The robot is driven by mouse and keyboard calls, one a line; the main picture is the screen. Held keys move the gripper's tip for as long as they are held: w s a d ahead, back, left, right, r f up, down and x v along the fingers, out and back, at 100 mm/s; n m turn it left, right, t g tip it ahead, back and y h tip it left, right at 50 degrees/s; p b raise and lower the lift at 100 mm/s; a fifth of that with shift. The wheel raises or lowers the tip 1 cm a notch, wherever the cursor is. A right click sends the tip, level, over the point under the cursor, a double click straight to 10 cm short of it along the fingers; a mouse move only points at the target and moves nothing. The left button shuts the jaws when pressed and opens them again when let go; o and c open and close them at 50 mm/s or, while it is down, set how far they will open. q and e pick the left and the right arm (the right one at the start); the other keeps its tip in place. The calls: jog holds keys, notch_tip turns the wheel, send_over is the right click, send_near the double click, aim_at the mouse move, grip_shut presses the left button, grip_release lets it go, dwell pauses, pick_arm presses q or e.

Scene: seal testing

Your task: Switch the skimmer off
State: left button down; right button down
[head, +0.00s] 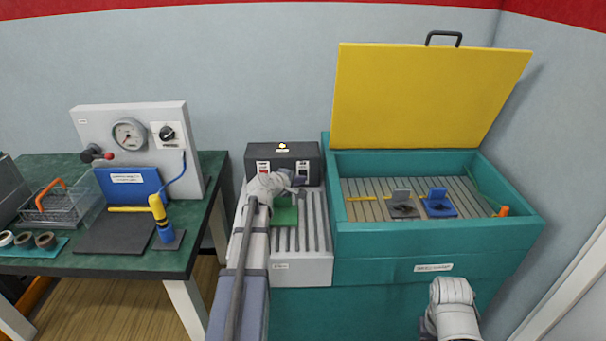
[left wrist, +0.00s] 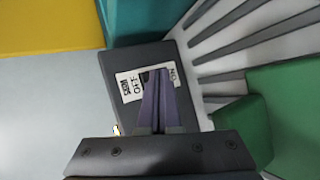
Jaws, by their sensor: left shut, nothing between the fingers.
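A dark control box (head: 283,152) stands at the back of the grey slatted unit, with two white switch plates on its front. The right plate (head: 302,168) is just behind my left gripper (head: 298,181). In the left wrist view this plate (left wrist: 134,86) reads OFF and ON, with smaller print I cannot read surely. My left gripper (left wrist: 157,75) is shut and empty, its fingertips over the plate between the two words. They hide the switch, so its position and any contact cannot be told.
The left plate (head: 263,168) has a red part. A small yellowish lamp (head: 282,146) tops the box. A green block (head: 285,214) lies on the slats below my gripper. The teal tank (head: 430,245) with its raised yellow lid (head: 425,95) stands close on the right.

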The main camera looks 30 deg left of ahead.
pick_arm(q)
jog(key=shift+w, duration=0.1)
dwell(0.4)
jog(key=shift+w+a, duration=0.2)
jog(key=shift+w, duration=0.05)
jog(key=shift+w+a+r, duration=0.1)
jog(key=shift+w+a, duration=0.05)
jog(key=shift+w, duration=0.15)
dwell(0.6)
jog(key=shift+s, duration=0.2)
jog(key=shift+s+d, duration=0.4)
jog(key=shift+s, duration=0.05)
dwell(0.4)
jog(key=shift+s+d+f+b, duration=0.15)
jog(key=shift+s+d, duration=0.3)
jog(key=shift+s, duration=0.25)
jog(key=shift+s+d+f+b, duration=0.1)
jog(key=shift+s+d, duration=0.3)
jog(key=shift+s, duration=0.35)
jog(key=shift+s+d+f+b, duration=0.15)
jog(key=shift+s+d, duration=0.3)
jog(key=shift+s, duration=0.25)
